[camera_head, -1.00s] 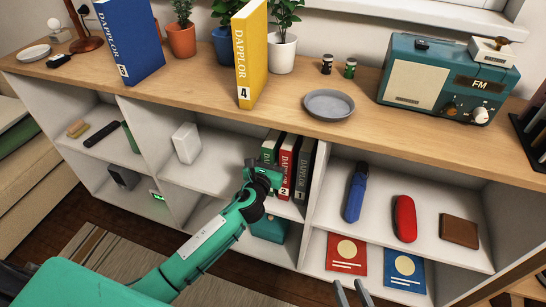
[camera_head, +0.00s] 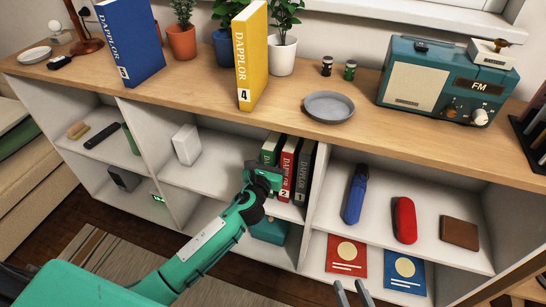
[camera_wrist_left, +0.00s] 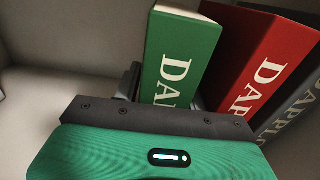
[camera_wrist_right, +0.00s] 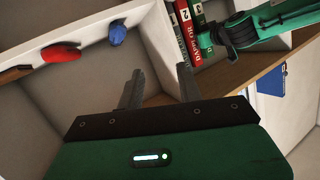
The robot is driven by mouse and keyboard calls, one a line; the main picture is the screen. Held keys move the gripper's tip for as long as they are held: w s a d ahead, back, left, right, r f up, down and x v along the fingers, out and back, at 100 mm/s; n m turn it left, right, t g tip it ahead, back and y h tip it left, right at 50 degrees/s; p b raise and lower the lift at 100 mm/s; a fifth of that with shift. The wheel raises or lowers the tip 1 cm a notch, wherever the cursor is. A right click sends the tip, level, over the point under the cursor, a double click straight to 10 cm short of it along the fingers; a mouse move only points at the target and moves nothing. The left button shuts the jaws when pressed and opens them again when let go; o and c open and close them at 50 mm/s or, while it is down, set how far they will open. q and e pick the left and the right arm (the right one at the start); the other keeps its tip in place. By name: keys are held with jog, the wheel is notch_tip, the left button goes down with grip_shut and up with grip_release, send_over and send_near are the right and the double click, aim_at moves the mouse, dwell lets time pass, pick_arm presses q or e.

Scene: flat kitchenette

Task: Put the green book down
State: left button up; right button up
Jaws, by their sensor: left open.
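The green book (camera_head: 270,149) stands upright in the middle shelf compartment, at the left of a red book (camera_head: 289,160) and a dark grey book (camera_head: 305,165). In the left wrist view, the green book (camera_wrist_left: 182,50) shows its spine close ahead, between the open fingers of my left gripper (camera_wrist_left: 165,90). Its lower part is hidden behind the gripper body. In the head view, my left gripper (camera_head: 264,171) is in front of the books. My right gripper (camera_head: 352,290) is open and empty, low in front of the right compartments; its fingers are apart in the right wrist view (camera_wrist_right: 158,88).
A white box (camera_head: 186,143) stands left of the books, with bare shelf between. The right compartment holds a blue umbrella (camera_head: 355,192), a red case (camera_head: 405,219) and a brown wallet (camera_head: 460,231). A yellow book (camera_head: 250,50) and a grey plate (camera_head: 329,105) are on the top.

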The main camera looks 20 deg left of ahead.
pick_arm(q)
jog(key=s+d+f+n+g+h, duration=0.1)
jog(key=s+d+n+g+h, duration=0.1)
jog(key=s+n, duration=1.4)
jog(key=s+d+f+n+g+h+p, duration=0.1)
jog(key=s+d+n+g+h, duration=0.2)
jog(key=s+d+n, duration=0.4)
jog(key=s+n+g, duration=0.1)
jog(key=s+n, duration=0.8)
jog(key=n, duration=0.1)
jog(key=shift+s+d+n, duration=0.15)
jog(key=shift+d+n, duration=0.1)
jog(key=shift+n, duration=0.05)
pick_arm(e)
jog(key=shift+s+d+f+g+h, duration=0.15)
jog(key=shift+d+f+g+h, duration=0.25)
jog(key=shift+d+g, duration=0.4)
pick_arm(q)
jog(key=shift+f, duration=0.1)
